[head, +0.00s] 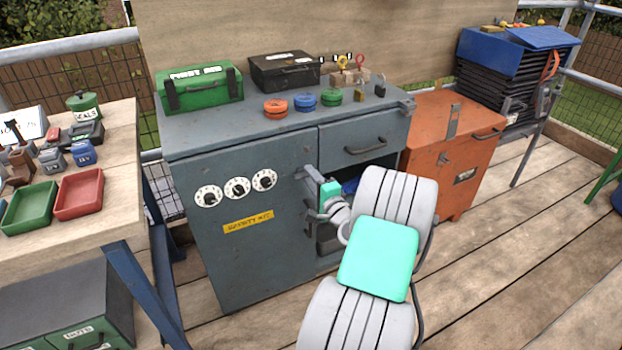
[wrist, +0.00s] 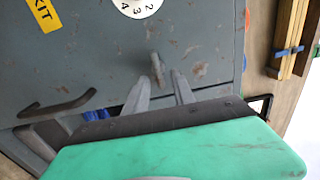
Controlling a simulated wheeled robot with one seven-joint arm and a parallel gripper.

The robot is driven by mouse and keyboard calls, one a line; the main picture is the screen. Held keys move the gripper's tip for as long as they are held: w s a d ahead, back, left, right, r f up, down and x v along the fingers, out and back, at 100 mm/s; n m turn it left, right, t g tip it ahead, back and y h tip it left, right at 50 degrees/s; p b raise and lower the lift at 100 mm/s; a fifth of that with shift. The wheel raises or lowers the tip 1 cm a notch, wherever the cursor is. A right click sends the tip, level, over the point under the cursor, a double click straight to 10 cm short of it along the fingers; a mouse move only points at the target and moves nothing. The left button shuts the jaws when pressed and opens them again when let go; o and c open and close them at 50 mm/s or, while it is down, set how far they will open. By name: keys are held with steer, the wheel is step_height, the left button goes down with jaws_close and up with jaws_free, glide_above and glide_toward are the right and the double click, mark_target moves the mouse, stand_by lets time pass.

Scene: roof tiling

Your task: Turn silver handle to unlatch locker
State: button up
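The grey locker (head: 225,262) stands ahead with its door shut. The door has three white dials and a yellow safety kit label (head: 248,222). My gripper (head: 311,192) is at the door's right edge. In the wrist view, the silver handle (wrist: 156,68) is a short bar on the door face. My gripper's two fingers (wrist: 161,76) are open, one on each side of the handle, with visible gaps. Whether the fingers touch it I cannot tell. In the head view my gripper largely hides the handle. A dark curved pull (wrist: 58,105) sits to the left in the wrist view.
A drawer (head: 362,143) sits above an open compartment right of the door. A green first aid box (head: 205,88) and a black case (head: 285,70) stand on top. An orange chest (head: 450,150) stands right; a wooden workbench (head: 112,160) stands left.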

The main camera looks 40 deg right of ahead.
steer(key=v, duration=0.7)
steer(key=shift+s+a+p, duration=0.2)
steer(key=shift+s+p, duration=0.15)
steer(key=shift+s, duration=0.05)
steer(key=shift+r, duration=0.15)
steer(key=w+a+r+n+g+y+p, duration=0.25)
steer(key=a+r+n+p, duration=0.2)
steer(key=a, duration=0.35)
steer(key=w+a+r+n+g+y+p, duration=0.25)
steer(key=a+n+p, duration=0.2)
steer(key=a, duration=0.35)
steer(key=w+a+r+n+g+y+p, duration=0.2)
steer(key=a+r+n+y+p, duration=0.25)
steer(key=a, duration=0.35)
steer(key=s+a+r+n+g+h+p, duration=0.2)
steer(key=s+a+r+n+g+p, duration=0.1)
steer(key=s+r, duration=0.5)
steer(key=s+a+r+n+g+h+p, duration=0.2)
steer(key=s+a+r+n+g+p, duration=0.2)
steer(key=s+a+r+p, duration=0.3)
steer(key=shift+s+a+r+n+p, duration=0.45)
steer(key=shift+s+n+p, duration=0.15)
steer(key=shift+p, duration=0.35)
